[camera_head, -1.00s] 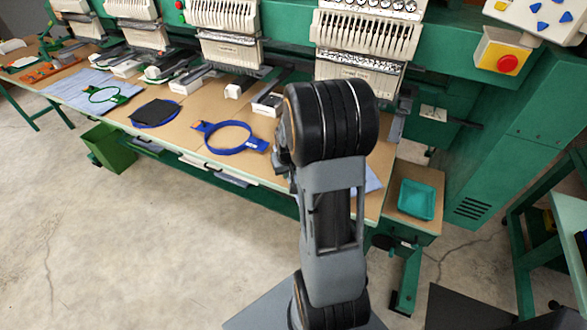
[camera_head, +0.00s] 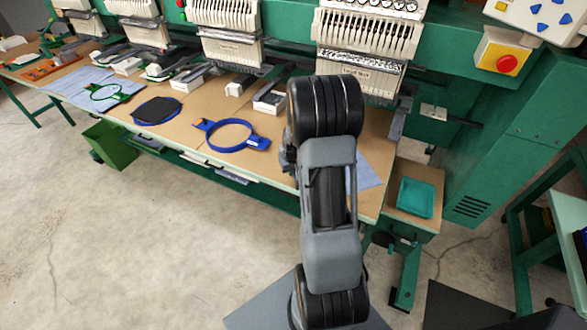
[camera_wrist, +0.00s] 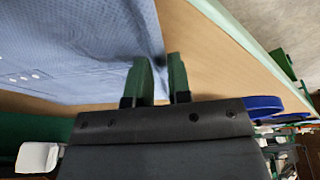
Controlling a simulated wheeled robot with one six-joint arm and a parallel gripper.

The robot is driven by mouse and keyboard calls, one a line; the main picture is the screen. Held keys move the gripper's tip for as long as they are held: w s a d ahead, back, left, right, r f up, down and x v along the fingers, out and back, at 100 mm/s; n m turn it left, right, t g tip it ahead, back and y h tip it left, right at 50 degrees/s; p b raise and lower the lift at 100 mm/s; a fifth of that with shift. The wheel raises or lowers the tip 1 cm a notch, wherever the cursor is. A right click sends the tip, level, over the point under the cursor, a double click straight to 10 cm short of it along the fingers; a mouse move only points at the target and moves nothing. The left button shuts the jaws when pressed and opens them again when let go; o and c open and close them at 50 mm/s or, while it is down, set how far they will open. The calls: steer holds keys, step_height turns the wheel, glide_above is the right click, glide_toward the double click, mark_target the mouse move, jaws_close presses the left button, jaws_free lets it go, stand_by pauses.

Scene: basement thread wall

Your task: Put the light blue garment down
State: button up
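The light blue garment (camera_wrist: 75,45) lies spread on the tan table in the wrist view, with small white buttons at its left. In the head view a pale blue part of it (camera_head: 367,174) shows on the table just right of my arm; the rest is hidden behind the arm. My gripper (camera_wrist: 160,75) has two dark green fingers with a narrow gap between them. The fingertips are hidden in the head view.
The tan table (camera_head: 190,125) holds blue hoops, one empty (camera_head: 230,136) and one with dark cloth (camera_head: 157,110). Another light blue cloth (camera_head: 70,87) lies farther left. Embroidery heads (camera_head: 368,35) overhang the back. A teal tray (camera_head: 416,197) sits at the right.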

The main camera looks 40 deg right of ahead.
steer(key=o, duration=0.4)
steer(key=shift+c, duration=0.2)
steer(key=v, duration=1.1)
steer(key=s+a+r+n, duration=0.1)
steer(key=s+a+r, duration=0.2)
steer(key=a, duration=0.3)
steer(key=s+a+r+n, duration=0.1)
steer(key=s+a+r, duration=0.1)
steer(key=s+a, duration=0.3)
steer(key=s+a+r+n+t+y, duration=0.1)
steer(key=s+a+r, duration=0.2)
steer(key=a, duration=0.5)
steer(key=shift+s+a+r, duration=0.3)
steer(key=shift+s, duration=0.25)
